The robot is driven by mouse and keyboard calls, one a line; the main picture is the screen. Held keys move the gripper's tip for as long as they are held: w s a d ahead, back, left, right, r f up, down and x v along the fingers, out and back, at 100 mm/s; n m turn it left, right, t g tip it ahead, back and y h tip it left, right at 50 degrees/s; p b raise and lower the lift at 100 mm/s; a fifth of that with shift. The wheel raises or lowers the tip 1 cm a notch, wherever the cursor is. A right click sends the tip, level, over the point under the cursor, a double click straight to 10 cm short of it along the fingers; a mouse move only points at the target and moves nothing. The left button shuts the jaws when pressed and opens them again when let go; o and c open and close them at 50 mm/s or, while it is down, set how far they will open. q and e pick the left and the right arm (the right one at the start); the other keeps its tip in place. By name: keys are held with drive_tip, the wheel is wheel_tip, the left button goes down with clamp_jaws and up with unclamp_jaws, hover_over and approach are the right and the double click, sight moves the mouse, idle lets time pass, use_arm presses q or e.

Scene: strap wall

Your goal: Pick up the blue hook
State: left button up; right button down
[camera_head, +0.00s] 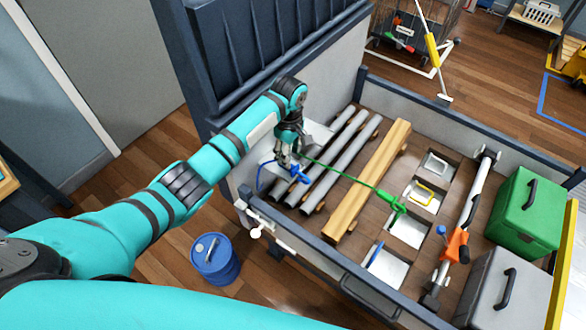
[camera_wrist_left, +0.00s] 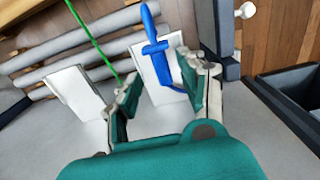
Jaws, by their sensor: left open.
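The blue hook (camera_head: 299,174) is at the left end of the truck-bed-like tray, near the grey pipes. A blue strap (camera_head: 262,178) loops beside the hook. My right gripper is not in view.
Grey pipes (camera_head: 341,158) and a wooden beam (camera_head: 368,180) lie beside the hook. A green strap (camera_head: 345,178) crosses them to a green hook (camera_head: 388,201). A dark panel wall (camera_head: 255,50) rises behind my arm. A blue drum (camera_head: 215,262) stands on the floor.

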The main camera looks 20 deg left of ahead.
sight(294, 169)
use_arm(q)
drive_tip(key=shift+w+a+f, duration=0.15)
drive_tip(key=shift+f, duration=2.5)
clamp_jaws()
